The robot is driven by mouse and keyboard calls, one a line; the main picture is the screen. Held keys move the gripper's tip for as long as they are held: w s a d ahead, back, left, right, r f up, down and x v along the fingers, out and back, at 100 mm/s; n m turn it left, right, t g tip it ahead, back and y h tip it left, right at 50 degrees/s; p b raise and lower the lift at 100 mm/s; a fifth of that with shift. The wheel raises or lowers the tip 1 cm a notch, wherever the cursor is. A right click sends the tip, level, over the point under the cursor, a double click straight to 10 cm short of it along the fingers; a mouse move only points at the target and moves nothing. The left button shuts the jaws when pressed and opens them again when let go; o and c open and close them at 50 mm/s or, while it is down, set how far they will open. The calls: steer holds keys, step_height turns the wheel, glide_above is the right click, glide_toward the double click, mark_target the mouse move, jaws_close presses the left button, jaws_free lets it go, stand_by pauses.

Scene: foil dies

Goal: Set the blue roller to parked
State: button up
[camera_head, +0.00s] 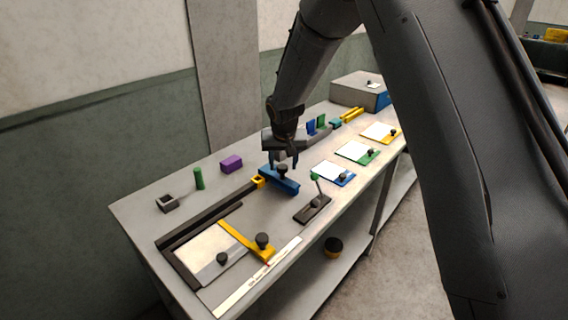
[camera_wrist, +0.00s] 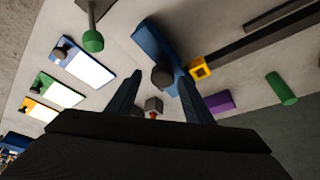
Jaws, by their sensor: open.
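The blue roller (camera_head: 279,180) appears as a blue bar with a dark round knob on top, lying on the bench beside a yellow square socket (camera_head: 258,182) at the end of a dark rail. My gripper (camera_head: 283,158) points down just above the bar, its fingers apart around or above the knob. In the wrist view the blue bar (camera_wrist: 152,42) runs diagonally behind the fingers, with its knob (camera_wrist: 162,76) between the fingertips (camera_wrist: 160,78). Contact with the knob cannot be told. The yellow socket (camera_wrist: 201,68) shows right of the knob. No marking reading parked is legible.
A lever with a green ball (camera_head: 315,177) stands close to the right. White plates with blue (camera_head: 334,173), green (camera_head: 357,152) and yellow (camera_head: 380,132) bases line the front edge. A purple block (camera_head: 231,163), green cylinder (camera_head: 199,179) and yellow bar (camera_head: 245,240) lie left.

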steer(key=b+v, duration=0.2)
steer(key=v, duration=0.5)
steer(key=shift+r, duration=0.4)
steer(key=shift+s+d, duration=0.1)
steer(key=shift+s, duration=0.1)
steer(key=s+d+f+g, duration=0.1)
steer(key=s+d, duration=0.5)
steer(key=s, duration=0.3)
steer(key=s+d+f+g+b, duration=0.1)
steer(key=s+d+f, duration=0.1)
steer(key=s+d, duration=0.4)
steer(key=s+d+f+g, duration=0.1)
steer(key=s+d, duration=0.5)
steer(key=s, duration=0.8)
steer(key=shift+s+d+f+m+b, duration=0.2)
steer(key=shift+d+f+m+b, duration=0.15)
steer(key=shift+f, duration=0.3)
